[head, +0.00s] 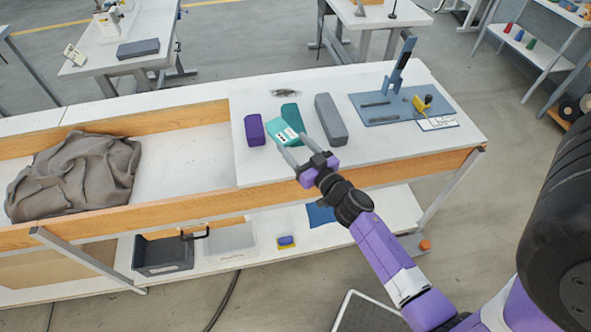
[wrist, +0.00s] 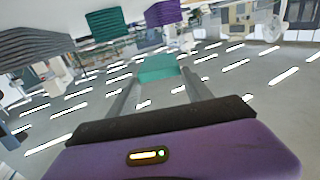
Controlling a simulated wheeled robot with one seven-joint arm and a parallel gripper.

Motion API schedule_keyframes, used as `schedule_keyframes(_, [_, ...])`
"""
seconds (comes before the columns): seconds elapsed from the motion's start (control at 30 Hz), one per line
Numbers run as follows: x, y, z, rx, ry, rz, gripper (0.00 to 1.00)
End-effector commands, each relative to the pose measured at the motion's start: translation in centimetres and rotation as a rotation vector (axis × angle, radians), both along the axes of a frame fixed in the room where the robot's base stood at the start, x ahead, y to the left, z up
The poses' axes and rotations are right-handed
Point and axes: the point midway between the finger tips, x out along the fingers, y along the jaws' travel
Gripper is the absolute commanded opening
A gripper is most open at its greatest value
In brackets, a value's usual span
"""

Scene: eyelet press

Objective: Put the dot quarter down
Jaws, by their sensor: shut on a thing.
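A teal quarter piece with a white face of dark dots (head: 283,133) is held between the two fingers of my gripper (head: 291,143). In the wrist view the teal piece (wrist: 157,68) sits between the fingertips of my gripper (wrist: 155,84). The piece shows above the white right part of the bench (head: 245,172), tilted in the head view. I cannot tell whether it touches the surface.
A purple block (head: 254,130) is left of the held piece, a dark green block (head: 291,114) just behind it, and a grey block (head: 331,119) to its right. A blue press board (head: 382,112) is further right. A crumpled grey cloth (head: 75,175) lies left.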

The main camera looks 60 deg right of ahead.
Motion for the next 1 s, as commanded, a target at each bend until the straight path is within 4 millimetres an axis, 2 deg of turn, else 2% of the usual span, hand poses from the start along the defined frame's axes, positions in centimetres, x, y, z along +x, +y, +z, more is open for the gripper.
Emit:
schedule_keyframes(0.03, [-0.2,-0.2,-1.8,0.003,0.001,-0.007,0.19])
schedule_keyframes(0.23, [-0.1,-0.1,-5.2,0.002,0.000,-0.003,0.19])
schedule_keyframes(0.47, [0.0,0.0,-6.5,0.001,0.000,-0.001,0.19])
schedule_keyframes(0.73, [-0.1,-0.1,-9.9,0.002,0.000,-0.003,0.19])
schedule_keyframes(1.0, [0.0,0.0,-9.9,0.000,0.000,0.000,0.19])
